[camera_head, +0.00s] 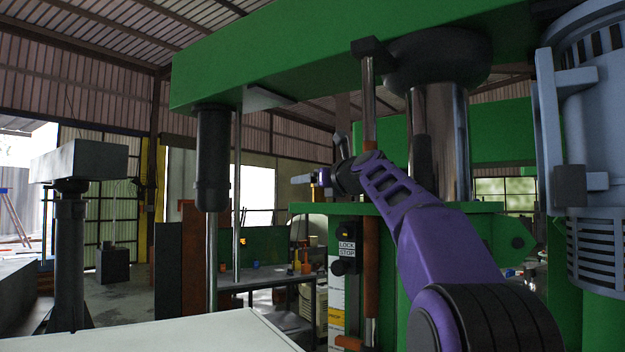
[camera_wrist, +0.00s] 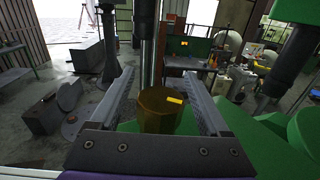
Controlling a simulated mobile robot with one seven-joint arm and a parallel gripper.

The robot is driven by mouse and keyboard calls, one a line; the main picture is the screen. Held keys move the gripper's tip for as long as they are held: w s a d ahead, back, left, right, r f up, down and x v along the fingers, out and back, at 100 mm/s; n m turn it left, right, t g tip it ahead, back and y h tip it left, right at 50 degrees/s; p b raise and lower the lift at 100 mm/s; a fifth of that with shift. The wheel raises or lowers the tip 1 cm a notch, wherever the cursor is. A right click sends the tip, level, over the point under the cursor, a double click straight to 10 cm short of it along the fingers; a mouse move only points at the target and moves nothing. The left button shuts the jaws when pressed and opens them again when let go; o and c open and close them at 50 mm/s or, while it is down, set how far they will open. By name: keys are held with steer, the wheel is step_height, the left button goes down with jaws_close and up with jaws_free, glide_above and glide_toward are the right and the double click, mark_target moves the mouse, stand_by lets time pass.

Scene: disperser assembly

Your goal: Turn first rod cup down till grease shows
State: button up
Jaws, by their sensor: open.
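In the wrist view an amber-brown faceted cup (camera_wrist: 158,112) with a small yellow mark sits between the fingers of my gripper (camera_wrist: 160,74). The fingers are open, one on each side, with a visible gap to the cup. A shiny upright rod (camera_wrist: 148,62) rises just beyond the cup. I see no clear grease on it. In the head view my gripper (camera_head: 308,180) points left, beneath the green beam of the disperser (camera_head: 300,70). I cannot make out the cup surely there.
A lock/stop control panel (camera_head: 346,250) stands just below my wrist. A dark cylinder (camera_head: 212,160) hangs from the beam at left, beside a thin rod (camera_head: 237,195). A grey-blue motor (camera_head: 595,150) fills the right. A work table (camera_head: 270,277) stands behind.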

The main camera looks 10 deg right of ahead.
jaws_close()
steer(key=shift+m+t+h, duration=0.3)
steer(key=shift+m+h, duration=0.3)
steer(key=shift+h, duration=0.4)
steer(key=shift+w+d+f+m+h, duration=0.15)
steer(key=shift+d+m+h, duration=0.1)
steer(key=shift+m+h, duration=0.6)
steer(key=shift+w+d+f+m+h, duration=0.15)
steer(key=shift+m+h, duration=0.3)
steer(key=shift+h, duration=0.7)
steer(key=shift+s+d+m+h, duration=0.15)
steer(key=shift+d+m+h, duration=0.1)
steer(key=shift+m+h, duration=0.2)
steer(key=shift+r+t+h, duration=0.1)
steer(key=shift+t+h, duration=0.15)
steer(key=shift+t, duration=0.05)
jaws_free()
steer(key=shift+r, duration=0.1)
